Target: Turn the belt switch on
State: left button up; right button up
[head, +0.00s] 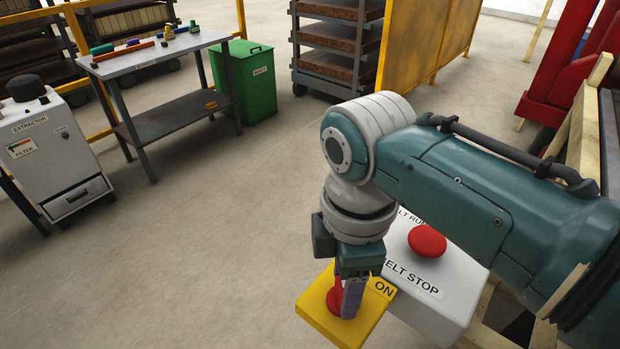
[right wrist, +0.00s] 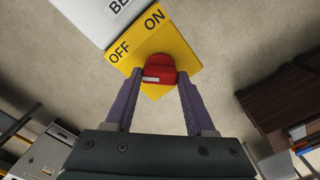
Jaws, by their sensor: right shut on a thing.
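In the right wrist view the yellow box (right wrist: 184,48) reads OFF on the left and ON on the right. The red knob (right wrist: 160,66) there has a white mark lying roughly level in the picture; I cannot tell surely which word it points to. My right gripper (head: 344,300) reaches down over the switch, its purple fingers on both sides of the knob, shut on it. My left gripper is out of view.
A red mushroom button (head: 427,241) sits on the control box above the BELT STOP label, close to my right forearm. A grey work table (head: 165,48), green bin (head: 243,82) and extractor (head: 52,150) stand at the back left. The floor between is clear.

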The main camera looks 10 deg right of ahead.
grip_shut()
